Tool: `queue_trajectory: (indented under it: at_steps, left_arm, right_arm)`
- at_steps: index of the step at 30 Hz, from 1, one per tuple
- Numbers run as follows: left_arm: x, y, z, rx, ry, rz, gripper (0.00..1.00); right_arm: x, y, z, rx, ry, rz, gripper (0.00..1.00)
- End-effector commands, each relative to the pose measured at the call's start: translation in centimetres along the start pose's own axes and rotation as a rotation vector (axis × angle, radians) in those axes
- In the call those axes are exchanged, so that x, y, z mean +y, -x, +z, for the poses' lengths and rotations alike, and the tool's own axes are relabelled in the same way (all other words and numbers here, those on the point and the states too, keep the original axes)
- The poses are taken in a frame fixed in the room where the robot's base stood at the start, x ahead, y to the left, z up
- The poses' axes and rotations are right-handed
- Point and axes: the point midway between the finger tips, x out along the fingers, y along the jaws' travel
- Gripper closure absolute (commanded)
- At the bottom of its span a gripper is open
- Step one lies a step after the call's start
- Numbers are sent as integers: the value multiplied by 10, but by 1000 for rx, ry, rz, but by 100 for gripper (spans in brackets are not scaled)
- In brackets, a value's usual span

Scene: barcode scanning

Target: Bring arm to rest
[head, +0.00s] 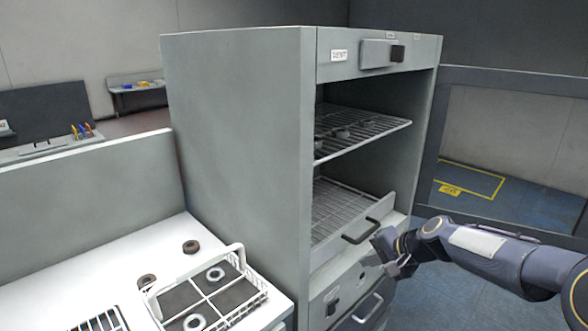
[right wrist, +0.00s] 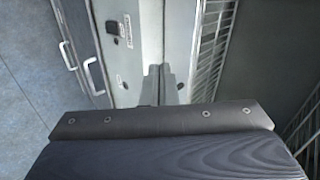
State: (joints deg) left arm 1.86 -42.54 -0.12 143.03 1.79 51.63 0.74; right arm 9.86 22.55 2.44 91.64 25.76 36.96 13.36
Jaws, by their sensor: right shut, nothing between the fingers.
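My right gripper (head: 392,266) is in front of the grey cabinet (head: 235,150), low near the front of its lower rack, with its arm coming in from the right. It also shows in the right wrist view (right wrist: 163,72), where its fingers are together with nothing between them. It appears apart from the pull handle (head: 360,231) of the lower tray, though the exact gap is hard to judge. My left gripper is not in view.
The cabinet's door (head: 520,75) stands open at the right. Small rings (head: 341,132) lie on the upper rack (head: 375,122). A white basket (head: 262,293) with ring parts stands on the white table (head: 165,245), beside two dark rings. Blue floor (head: 470,290) lies at the right.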

Motion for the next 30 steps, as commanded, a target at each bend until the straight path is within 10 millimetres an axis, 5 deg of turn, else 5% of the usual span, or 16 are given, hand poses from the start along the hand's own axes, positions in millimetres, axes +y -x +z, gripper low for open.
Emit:
queue_trajectory:
  at_steps: [6, 12, 16, 21, 30]
  left_arm:
    - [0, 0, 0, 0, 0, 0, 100]
    - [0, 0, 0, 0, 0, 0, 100]
    - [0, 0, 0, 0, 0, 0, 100]
    - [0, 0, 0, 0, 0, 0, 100]
    - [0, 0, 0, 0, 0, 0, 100]
  right_arm:
    - [20, 99, 84, -1, 237, 62, 100]
    - [74, 157, 169, -5, 444, 134, 100]
    - [112, 174, 214, -8, 550, 176, 100]
    - [146, 179, 246, -11, 630, 212, 100]
    - [155, 179, 254, -14, 651, 223, 100]
